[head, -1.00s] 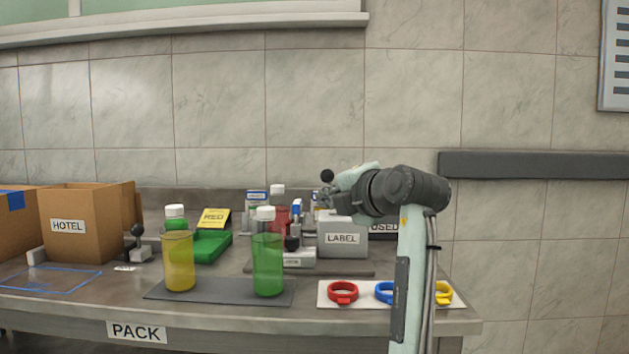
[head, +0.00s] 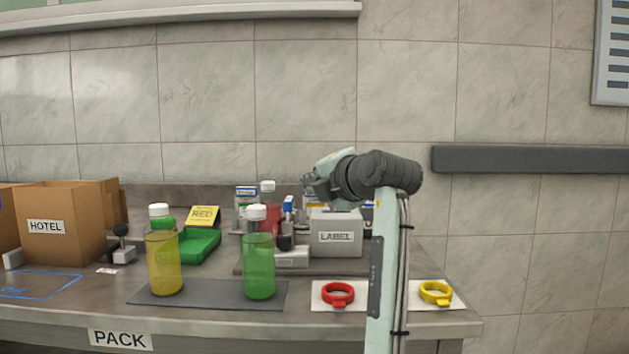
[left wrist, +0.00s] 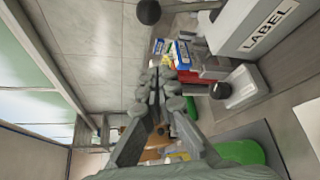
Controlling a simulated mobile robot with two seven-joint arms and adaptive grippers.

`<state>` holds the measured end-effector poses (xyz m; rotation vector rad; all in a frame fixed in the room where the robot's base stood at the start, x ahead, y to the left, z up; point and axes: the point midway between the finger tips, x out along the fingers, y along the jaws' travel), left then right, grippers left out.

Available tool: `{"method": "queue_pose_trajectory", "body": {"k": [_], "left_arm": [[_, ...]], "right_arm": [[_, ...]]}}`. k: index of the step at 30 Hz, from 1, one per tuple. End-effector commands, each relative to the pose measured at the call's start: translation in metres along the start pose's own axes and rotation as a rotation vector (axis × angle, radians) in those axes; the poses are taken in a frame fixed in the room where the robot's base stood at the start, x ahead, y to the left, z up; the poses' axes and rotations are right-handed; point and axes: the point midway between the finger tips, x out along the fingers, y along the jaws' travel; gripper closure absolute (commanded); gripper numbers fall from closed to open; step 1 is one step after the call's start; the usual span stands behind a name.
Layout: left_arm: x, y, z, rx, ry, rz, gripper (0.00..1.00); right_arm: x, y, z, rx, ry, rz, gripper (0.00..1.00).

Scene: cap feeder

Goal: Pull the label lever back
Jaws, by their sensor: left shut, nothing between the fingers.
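The grey label box (head: 336,250) stands at the back of the table, and its LABEL sign faces me. It also shows at the upper right of the left wrist view (left wrist: 232,22). A black ball knob (left wrist: 149,12), which looks like the label lever's, is at the top edge of the left wrist view. In the head view I cannot make it out; the gripper and arm cover that area. My left gripper (head: 308,183) is above and slightly left of the box, shut and empty. Its closed fingertips (left wrist: 160,76) are apart from the knob. My right gripper is not in view.
A yellow bottle (head: 164,265) and a green bottle (head: 259,268) stand on a dark mat in front. A red ring (head: 337,294) and a yellow ring (head: 436,293) lie at the front right. A smaller black knob (head: 285,242) is left of the box. Cardboard boxes (head: 65,240) stand left.

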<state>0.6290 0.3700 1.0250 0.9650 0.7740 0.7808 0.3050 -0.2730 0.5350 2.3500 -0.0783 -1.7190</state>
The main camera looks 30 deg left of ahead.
Motion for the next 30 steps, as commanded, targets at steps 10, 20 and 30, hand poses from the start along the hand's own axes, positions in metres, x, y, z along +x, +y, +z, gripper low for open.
{"method": "queue_pose_trajectory", "body": {"k": [10,20,30], "left_arm": [[0.075,0.002,0.000,0.003,0.003,0.001,1.00],[0.059,0.001,0.036,0.001,0.000,0.000,1.00],[0.058,0.000,0.038,0.000,0.000,0.000,1.00]], "right_arm": [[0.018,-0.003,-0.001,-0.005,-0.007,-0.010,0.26],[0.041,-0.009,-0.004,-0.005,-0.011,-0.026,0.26],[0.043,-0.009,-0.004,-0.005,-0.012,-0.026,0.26]]}}
